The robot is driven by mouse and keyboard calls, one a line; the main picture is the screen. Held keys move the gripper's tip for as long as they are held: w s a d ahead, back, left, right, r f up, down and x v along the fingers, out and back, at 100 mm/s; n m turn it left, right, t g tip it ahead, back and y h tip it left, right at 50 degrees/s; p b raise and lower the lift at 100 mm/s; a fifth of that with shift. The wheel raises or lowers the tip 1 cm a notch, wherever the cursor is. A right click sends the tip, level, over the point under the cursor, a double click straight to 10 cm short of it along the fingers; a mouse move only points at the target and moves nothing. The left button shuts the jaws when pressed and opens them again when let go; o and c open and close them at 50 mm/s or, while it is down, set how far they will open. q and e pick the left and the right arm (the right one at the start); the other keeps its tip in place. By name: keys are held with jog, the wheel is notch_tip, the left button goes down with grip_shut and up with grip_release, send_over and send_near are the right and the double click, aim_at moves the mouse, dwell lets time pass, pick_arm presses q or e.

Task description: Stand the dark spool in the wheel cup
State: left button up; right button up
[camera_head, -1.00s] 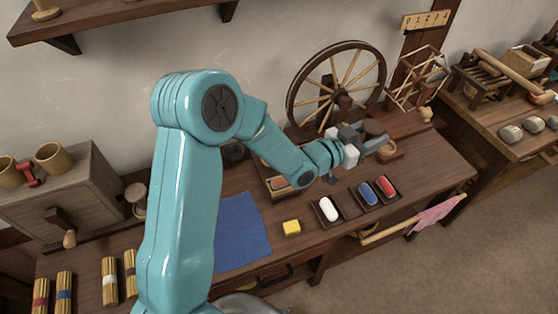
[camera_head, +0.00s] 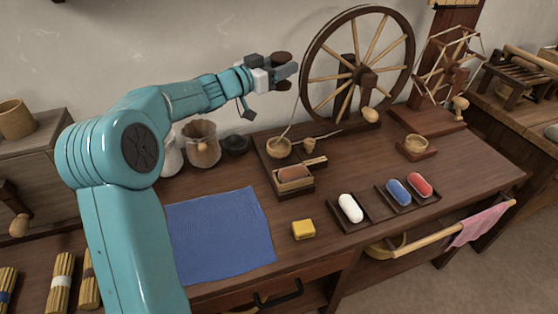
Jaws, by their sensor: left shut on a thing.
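My left gripper (camera_head: 284,73) is shut on the dark spool (camera_head: 283,57), whose brown round ends show above and below the fingers. The spool looks about upright and is held in the air, left of the big spinning wheel (camera_head: 365,76). The fingers hide its middle. My right gripper is not in view.
White, blue and red rolls lie in dark trays (camera_head: 366,208). A yellow block (camera_head: 303,230) and a blue cloth (camera_head: 222,232) lie in front. Jars (camera_head: 203,150) stand behind. The tabletop around the cup is clear.

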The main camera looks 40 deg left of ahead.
pick_arm(q)
jog(key=shift+s+a+f+b, duration=0.1)
jog(key=shift+f+b, duration=1.95)
jog(key=shift+f, duration=2.95)
jog(key=shift+s+a+f+b, duration=0.1)
jog(key=shift+f+b, duration=1.95)
jog(key=shift+f, duration=2.95)
jog(key=shift+f, duration=0.4)
jog(key=o, duration=1.1)
jog(key=shift+c, duration=0.2)
